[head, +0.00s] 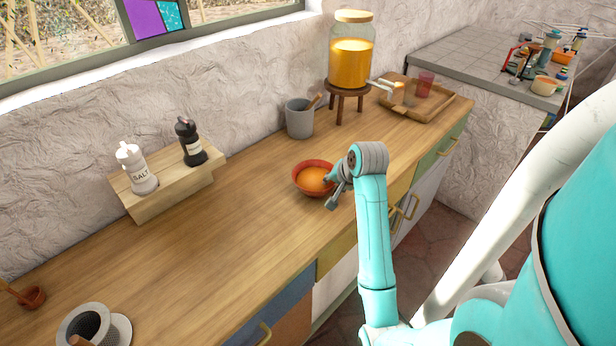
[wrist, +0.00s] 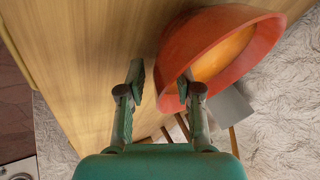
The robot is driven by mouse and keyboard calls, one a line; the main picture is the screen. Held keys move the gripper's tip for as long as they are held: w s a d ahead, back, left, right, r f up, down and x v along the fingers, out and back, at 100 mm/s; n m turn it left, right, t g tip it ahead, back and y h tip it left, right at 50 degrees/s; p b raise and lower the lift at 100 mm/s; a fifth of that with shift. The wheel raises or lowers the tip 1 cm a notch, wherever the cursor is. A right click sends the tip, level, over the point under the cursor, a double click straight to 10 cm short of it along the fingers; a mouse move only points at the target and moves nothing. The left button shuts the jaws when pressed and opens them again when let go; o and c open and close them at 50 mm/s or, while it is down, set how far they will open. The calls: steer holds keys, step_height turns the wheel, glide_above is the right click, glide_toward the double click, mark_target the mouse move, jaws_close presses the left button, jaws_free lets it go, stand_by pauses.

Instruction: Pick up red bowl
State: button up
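The red bowl (head: 300,186), orange inside, stands upright on the wooden counter at the middle of the head view. It also shows large and close in the wrist view (wrist: 190,38). My gripper (head: 331,191) is at the bowl's near right edge. In the wrist view my gripper (wrist: 161,82) has its fingers apart, with a gap between them. The left finger is over bare wood outside the bowl and the right finger overlaps the bowl's wall. One finger seems to reach over the rim; contact is not clear.
A grey pot (head: 299,119) and a glass juice dispenser (head: 351,62) on a wooden stand (head: 347,88) are behind the bowl. A wooden shelf (head: 180,186) with salt and pepper mills is at left. A tray (head: 446,109) lies at back right. Counter left of the bowl is clear.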

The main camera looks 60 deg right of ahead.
steer(key=shift+w+f, duration=0.1)
steer(key=shift+f, duration=0.1)
jaws_close()
steer(key=shift+d+r, duration=0.1)
